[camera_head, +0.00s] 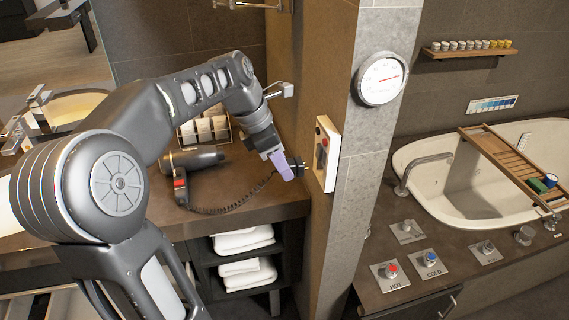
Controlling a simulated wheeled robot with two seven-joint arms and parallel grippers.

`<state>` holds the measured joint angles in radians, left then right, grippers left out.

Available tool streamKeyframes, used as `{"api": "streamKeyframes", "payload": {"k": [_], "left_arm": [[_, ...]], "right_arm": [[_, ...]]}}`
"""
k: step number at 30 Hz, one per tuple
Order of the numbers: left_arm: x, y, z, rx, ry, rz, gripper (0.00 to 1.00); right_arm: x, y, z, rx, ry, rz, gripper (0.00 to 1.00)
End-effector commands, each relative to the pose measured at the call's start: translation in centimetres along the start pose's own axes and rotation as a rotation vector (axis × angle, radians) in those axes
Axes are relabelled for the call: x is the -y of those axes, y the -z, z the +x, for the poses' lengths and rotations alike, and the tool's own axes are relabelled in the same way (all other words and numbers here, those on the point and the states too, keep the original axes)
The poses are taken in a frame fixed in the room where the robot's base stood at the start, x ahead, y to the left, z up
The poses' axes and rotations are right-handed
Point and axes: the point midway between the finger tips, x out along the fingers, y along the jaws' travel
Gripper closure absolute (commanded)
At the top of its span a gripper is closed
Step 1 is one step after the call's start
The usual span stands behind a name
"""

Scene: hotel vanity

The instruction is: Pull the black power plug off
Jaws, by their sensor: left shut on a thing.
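The black power plug (298,168) is at the side face of the tiled pillar, at the end of a coiled black cord (235,207). My left gripper (281,164), with lavender fingers, reaches down to it from the upper left and is shut on it. The fingers hide part of the plug, and I cannot tell whether it sits in a socket. The cord runs left across the counter to a dark hair dryer (195,160) with a red part on its handle. My right gripper is not in view.
A pale panel (327,153) with a red button and dark switch is on the pillar (345,210), close right of the gripper. A holder with rolled items (205,128) stands behind the dryer. Folded towels (243,240) lie below the counter. A bathtub (420,165) is at right.

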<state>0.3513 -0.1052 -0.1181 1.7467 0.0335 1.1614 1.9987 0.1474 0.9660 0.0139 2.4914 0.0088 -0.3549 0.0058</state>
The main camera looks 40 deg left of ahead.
Motion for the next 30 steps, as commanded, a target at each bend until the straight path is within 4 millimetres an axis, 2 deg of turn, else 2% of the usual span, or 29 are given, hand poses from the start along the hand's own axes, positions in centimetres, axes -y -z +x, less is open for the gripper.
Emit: {"api": "streamKeyframes", "payload": {"k": [1,17,24,30], "left_arm": [[0.0,-0.2,-0.9,0.000,0.000,-0.001,1.00],[0.0,-0.4,-5.5,0.000,0.000,-0.001,1.00],[0.0,-0.4,-7.0,0.001,-0.001,-0.001,1.00],[0.0,-0.4,-7.3,0.000,0.000,0.000,1.00]], "right_arm": [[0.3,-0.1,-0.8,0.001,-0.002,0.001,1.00],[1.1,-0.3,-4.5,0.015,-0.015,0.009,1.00],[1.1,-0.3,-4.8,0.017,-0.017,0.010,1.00],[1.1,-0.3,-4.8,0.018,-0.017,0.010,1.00]]}}
